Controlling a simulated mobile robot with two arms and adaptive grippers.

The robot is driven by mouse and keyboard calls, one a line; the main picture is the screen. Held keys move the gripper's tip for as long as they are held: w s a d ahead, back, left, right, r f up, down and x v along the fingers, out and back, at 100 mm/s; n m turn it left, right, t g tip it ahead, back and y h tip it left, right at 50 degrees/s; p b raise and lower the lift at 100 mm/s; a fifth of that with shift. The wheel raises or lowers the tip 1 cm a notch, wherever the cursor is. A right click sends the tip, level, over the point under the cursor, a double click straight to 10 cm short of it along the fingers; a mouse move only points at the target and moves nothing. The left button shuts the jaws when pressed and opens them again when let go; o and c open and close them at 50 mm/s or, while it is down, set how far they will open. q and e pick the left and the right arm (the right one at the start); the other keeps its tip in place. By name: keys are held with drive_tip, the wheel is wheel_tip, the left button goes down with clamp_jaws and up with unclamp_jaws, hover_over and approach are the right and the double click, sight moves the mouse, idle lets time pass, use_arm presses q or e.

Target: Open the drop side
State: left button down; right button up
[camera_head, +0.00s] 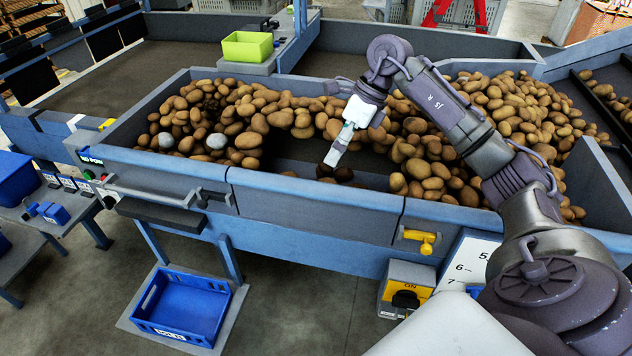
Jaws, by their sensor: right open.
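The drop side looks to be the blue-grey front panel (310,212) of the potato trough, between two dark vertical seams. It stands upright, level with the front wall on both sides. A yellow latch handle (427,241) sits in a plate just right of the right seam. My right gripper (333,160) is open above the trough, behind the panel's top edge and apart from the latch. Its fingers point down near a few dark potatoes (338,173); the picture does not show whether they touch. My left gripper is not in view.
Potatoes heap left (240,115) and right (510,110) of a bare patch in the trough. A metal handle bar (150,192) juts from the front wall. A blue crate (183,305) stands below; a yellow switch box (405,287) stands under the latch. A green bin (247,46) is behind.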

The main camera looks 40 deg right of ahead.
sight(316, 183)
drive_tip(key=p+x, duration=0.2)
drive_tip(key=x, duration=0.8)
drive_tip(key=shift+f+p, duration=0.1)
drive_tip(key=shift+p, duration=0.2)
clamp_jaws()
